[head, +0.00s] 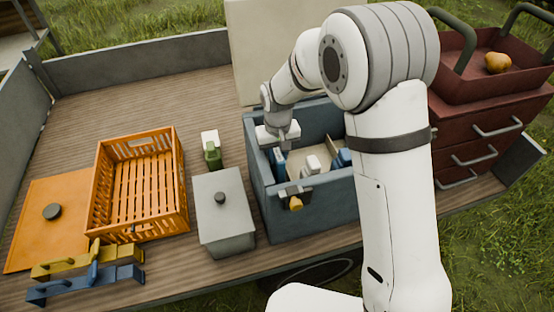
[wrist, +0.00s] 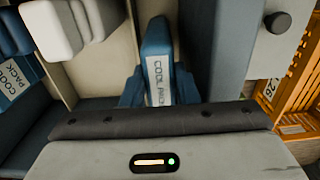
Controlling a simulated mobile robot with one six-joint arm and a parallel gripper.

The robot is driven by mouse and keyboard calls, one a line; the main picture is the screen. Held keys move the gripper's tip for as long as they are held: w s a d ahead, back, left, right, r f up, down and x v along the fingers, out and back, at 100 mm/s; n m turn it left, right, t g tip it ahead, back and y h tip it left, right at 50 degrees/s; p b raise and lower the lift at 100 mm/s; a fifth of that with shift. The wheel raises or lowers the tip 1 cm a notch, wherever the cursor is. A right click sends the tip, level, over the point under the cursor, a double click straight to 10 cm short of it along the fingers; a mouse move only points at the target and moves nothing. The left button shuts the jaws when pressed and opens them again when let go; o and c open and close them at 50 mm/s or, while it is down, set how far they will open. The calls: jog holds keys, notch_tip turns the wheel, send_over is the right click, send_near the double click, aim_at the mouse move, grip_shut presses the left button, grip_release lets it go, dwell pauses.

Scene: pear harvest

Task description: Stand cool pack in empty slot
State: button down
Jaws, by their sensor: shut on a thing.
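A blue cool pack (wrist: 155,45) with a white label stands upright between my gripper's fingers (wrist: 158,92) in the wrist view. My gripper (head: 280,150) is shut on it, over the left part of the blue cool box (head: 310,215) in the head view, where the pack (head: 280,164) shows inside the box's left wall. Another cool pack (wrist: 17,80) lies at the left in the wrist view, beyond a pale divider (wrist: 65,80). The pack's lower end and the slot floor under it are hidden, so I cannot tell whether it touches the bottom.
White-topped items (head: 313,164) stand in the box. A grey lidded bin (head: 224,215) is to its left, with a green bottle (head: 212,155) behind. An orange crate (head: 140,232) stands farther left. Red drawers (head: 480,130) with a pear (head: 498,62) on top are at the right.

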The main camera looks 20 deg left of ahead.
jog(key=shift+f, duration=1.3)
jog(key=shift+f, duration=0.2)
jog(key=c, duration=1.4)
grip_release()
jog(key=shift+r, duration=0.2)
notch_tip(320, 180, up, 12)
jog(key=shift+r+b, duration=0.1)
jog(key=shift+b, duration=0.35)
